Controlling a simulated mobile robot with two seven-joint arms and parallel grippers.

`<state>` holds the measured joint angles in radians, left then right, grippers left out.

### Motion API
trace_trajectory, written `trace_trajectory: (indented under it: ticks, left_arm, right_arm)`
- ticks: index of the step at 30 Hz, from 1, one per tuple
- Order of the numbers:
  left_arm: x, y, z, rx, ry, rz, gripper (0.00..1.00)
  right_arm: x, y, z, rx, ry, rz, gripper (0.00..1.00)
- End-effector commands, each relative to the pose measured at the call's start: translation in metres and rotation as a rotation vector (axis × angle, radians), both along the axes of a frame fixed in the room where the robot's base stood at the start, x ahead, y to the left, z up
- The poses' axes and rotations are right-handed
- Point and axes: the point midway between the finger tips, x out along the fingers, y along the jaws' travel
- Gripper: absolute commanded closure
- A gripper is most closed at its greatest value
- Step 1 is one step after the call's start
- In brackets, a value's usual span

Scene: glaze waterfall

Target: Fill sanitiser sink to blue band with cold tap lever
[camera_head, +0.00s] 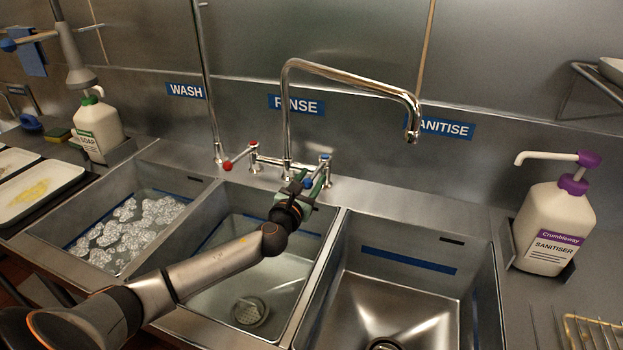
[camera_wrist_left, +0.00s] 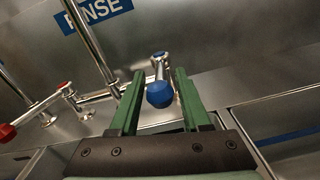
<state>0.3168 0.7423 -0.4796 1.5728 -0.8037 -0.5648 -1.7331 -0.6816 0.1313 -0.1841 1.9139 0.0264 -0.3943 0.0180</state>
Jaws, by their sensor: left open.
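The sanitiser sink (camera_head: 410,305) is the right-hand basin, under the SANITISE label (camera_head: 446,127). It looks empty, with its drain showing at the bottom. A blue band (camera_head: 408,260) runs along its back wall. The cold tap lever has a blue knob (camera_head: 309,182) and also shows in the left wrist view (camera_wrist_left: 159,94). My left gripper (camera_head: 312,190) is open, with its green fingers on either side of the blue knob in the wrist view; I cannot tell if they touch it. The swan-neck spout (camera_head: 412,125) ends above the back of the sanitiser sink. My right gripper is not in view.
The red-knobbed lever (camera_head: 228,166) stands left of the spout. The rinse sink (camera_head: 262,285) lies below my left arm; the wash sink (camera_head: 125,228) holds suds. A sanitiser bottle (camera_head: 548,232) stands right of the sinks, a soap bottle (camera_head: 97,128) at the left.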

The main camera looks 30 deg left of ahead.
Motion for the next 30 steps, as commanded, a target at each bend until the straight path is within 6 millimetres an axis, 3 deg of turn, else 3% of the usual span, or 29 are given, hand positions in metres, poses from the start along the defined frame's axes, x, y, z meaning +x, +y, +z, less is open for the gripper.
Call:
trace_trajectory:
  ticks: [11,24,30]
  left_arm:
    - [0.0047,0.0006,0.0,0.0,0.0,-0.001,0.53]
    - [0.0044,0.0008,0.0002,0.0,0.0,-0.001,1.0]
    - [0.0044,0.0009,0.0002,0.0,0.0,-0.001,1.0]
  right_arm:
    - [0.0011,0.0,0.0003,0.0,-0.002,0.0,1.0]
    - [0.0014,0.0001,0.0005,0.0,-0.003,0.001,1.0]
    - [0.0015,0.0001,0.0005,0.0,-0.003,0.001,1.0]
